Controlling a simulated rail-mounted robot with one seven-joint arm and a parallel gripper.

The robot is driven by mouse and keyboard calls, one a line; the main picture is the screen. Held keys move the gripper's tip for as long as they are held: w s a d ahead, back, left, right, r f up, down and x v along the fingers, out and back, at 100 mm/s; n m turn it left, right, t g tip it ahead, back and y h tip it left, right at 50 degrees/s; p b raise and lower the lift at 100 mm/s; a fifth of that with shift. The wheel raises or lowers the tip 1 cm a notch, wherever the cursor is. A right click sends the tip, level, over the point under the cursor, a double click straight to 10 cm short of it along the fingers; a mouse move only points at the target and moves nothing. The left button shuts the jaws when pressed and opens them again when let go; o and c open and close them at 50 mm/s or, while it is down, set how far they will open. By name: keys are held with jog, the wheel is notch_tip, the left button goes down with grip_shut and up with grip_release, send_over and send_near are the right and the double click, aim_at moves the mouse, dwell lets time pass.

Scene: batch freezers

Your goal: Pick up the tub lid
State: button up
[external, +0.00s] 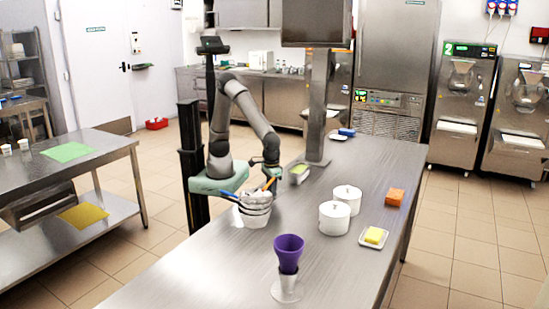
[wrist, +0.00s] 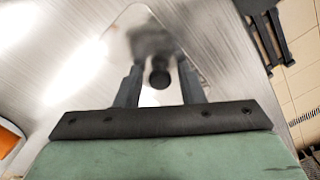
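In the wrist view, a dark round knob (wrist: 160,78) shows between my fingers. It appears to stand on a flat, shiny piece with a rounded corner, which I take to be the tub lid (wrist: 178,35); its outline is faint against the steel table. My gripper (wrist: 160,72) is open, one finger on each side of the knob with a gap to each. In the external view my gripper (external: 271,183) points down just behind the stacked bowls (external: 256,208), which hide its tips and the lid. A small metal tub (external: 299,174) stands to its right.
Two white lidded pots (external: 334,219), an orange block (external: 394,197), a yellow sponge on a dish (external: 374,236) and a purple cup on a stand (external: 288,252) are on the steel table (external: 195,270). A monitor post (external: 317,110) rises behind my gripper.

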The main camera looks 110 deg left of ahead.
grip_shut()
jog(key=shift+r, duration=0.15)
